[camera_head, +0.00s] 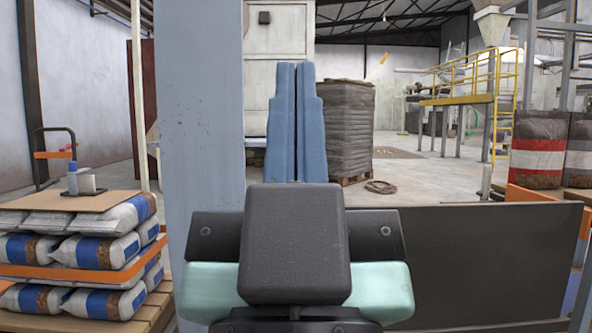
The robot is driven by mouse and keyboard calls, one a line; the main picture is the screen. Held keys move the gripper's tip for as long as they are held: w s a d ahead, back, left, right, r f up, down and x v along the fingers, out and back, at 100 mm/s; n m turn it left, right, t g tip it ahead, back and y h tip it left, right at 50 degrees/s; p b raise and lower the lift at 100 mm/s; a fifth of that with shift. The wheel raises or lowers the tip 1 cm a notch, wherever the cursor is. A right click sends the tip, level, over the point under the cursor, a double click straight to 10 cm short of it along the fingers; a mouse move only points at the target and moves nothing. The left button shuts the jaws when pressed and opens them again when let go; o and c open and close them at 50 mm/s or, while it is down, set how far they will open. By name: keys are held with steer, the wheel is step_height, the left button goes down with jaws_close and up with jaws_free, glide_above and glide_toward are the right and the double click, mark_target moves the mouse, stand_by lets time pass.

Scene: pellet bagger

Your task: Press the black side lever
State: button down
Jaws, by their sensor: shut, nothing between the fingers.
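My gripper (296,72) is in the middle of the view, with its two long blue fingers side by side and pointing away from me. They are shut with nothing held between them. A small black block (264,18) sits on the front of a pale cabinet (279,45), above and slightly left of the fingertips. It may be the black side lever, but its shape is too small to tell. The fingers appear apart from it. My wrist hides the lower middle of the view.
A wide blue-grey post (200,130) stands close on the left. Stacked bags (100,250) lie on a pallet at lower left. A dark panel (480,265) fills the lower right. Behind are a wrapped pallet stack (347,125), a hose coil (381,187) and yellow railings (470,75). Open floor lies between.

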step_height(320, 180, up, 54)
steer(key=p, duration=5.1)
steer(key=shift+f, duration=0.1)
